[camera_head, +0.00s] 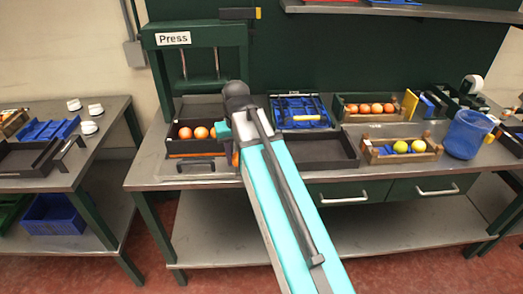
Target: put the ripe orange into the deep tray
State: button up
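Oranges (201,133) sit in a dark tray (190,154) with an orange stripe on its front, at the left of the bench. More oranges (377,108) sit in a wooden crate (343,115) at the back. A front wooden crate (405,158) holds two yellow-green fruits (418,146) and something blue. An empty black tray (335,165) lies mid-bench; I cannot tell whether this is the deep tray. My teal arm crosses the view, its end beside the left oranges. My gripper (235,155) is mostly hidden behind the arm; its fingers cannot be made out.
A green press (200,37) stands behind the left oranges. A blue bin (467,134) stands at the bench's right. A blue tray (301,124) sits behind the black tray. A side table (95,142) at left holds trays and small white items, with a gap before the bench.

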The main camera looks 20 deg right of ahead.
jog(key=a, duration=0.1)
jog(key=s+a+n, duration=0.1)
jog(key=a, duration=0.1)
jog(key=shift+s+a+f, duration=0.1)
jog(key=shift+a+f, duration=0.05)
jog(key=shift+a, duration=0.1)
